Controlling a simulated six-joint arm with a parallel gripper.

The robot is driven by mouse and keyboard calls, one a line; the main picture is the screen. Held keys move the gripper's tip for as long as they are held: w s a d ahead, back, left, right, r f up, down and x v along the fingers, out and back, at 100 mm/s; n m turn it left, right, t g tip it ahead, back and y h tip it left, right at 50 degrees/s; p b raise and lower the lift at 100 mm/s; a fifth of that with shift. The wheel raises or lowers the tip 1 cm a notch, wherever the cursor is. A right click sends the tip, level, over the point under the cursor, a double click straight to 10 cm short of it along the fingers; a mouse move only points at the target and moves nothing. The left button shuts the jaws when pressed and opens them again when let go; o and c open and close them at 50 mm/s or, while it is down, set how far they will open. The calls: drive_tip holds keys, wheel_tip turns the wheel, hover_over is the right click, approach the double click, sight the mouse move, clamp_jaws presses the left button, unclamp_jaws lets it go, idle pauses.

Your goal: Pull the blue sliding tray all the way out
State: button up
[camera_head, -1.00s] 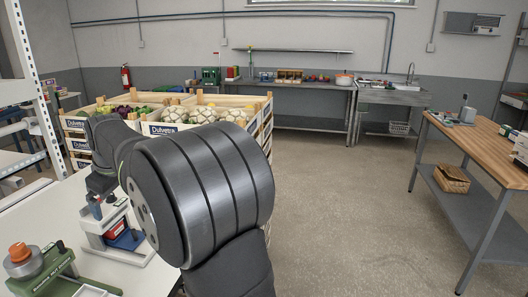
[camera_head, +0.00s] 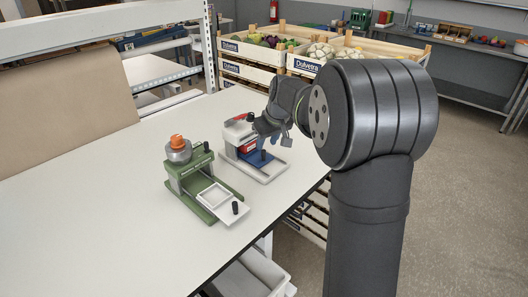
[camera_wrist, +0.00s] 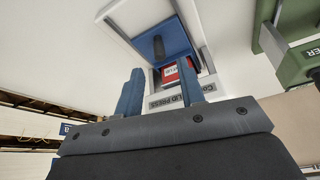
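The blue sliding tray (camera_head: 257,158) sits in the white press (camera_head: 232,133) on the pale worktop. In the wrist view, the blue tray (camera_wrist: 172,36) lies between white rails and carries an upright black knob (camera_wrist: 158,46). A red block (camera_wrist: 171,74) and lettering show on the press just below it. My gripper (camera_head: 268,143) is over the press, at the tray, and hides part of it in the head view. In the wrist view my gripper (camera_wrist: 161,68) has its blue fingers apart, with no object held. The knob appears in line with the gap; whether it is between the fingertips is unclear.
A green press (camera_head: 188,170) stands close to the left, with its white tray (camera_head: 222,203) extended toward the front edge. Crates of vegetables (camera_head: 300,58) stand behind the worktop. The worktop (camera_head: 90,220) is clear at the left.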

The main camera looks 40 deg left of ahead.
sight(264, 150)
drive_tip(key=x, duration=0.6)
drive_tip(key=shift+f, duration=0.1)
drive_tip(key=shift+c, duration=0.5)
clamp_jaws()
